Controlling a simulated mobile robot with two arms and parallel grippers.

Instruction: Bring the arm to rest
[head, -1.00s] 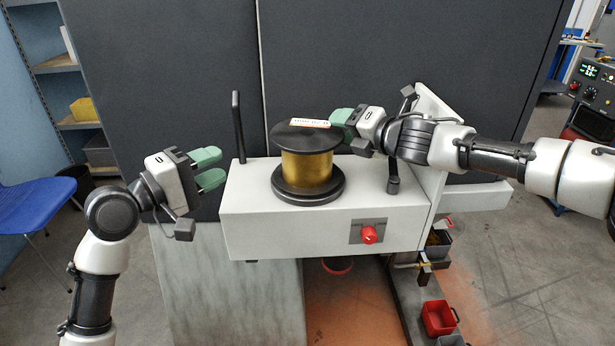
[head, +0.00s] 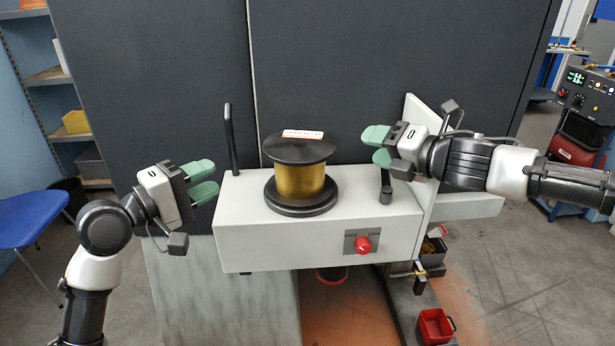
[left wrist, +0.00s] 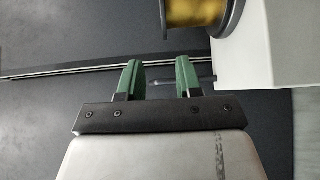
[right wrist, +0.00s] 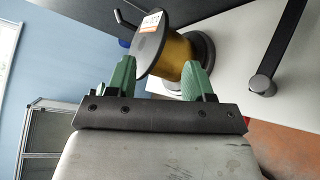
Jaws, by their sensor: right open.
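My right gripper (head: 376,147) is open and empty, to the right of the wire spool (head: 301,180) and apart from it. The spool has black flanges, brass-coloured wire and a label on top, and stands upright on the grey machine housing (head: 290,241). In the right wrist view the spool (right wrist: 176,46) shows beyond the green fingers (right wrist: 160,80). My left gripper (head: 208,178) is open and empty, just left of the housing. In the left wrist view its green fingers (left wrist: 160,78) stand apart with nothing between them.
A black upright handle (head: 230,140) rises at the housing's left end, and a black lever (head: 386,190) stands near its right end below my right gripper. A red knob (head: 362,245) is on the front. A blue chair (head: 30,220) stands at left. A red bin (head: 435,326) is low at right.

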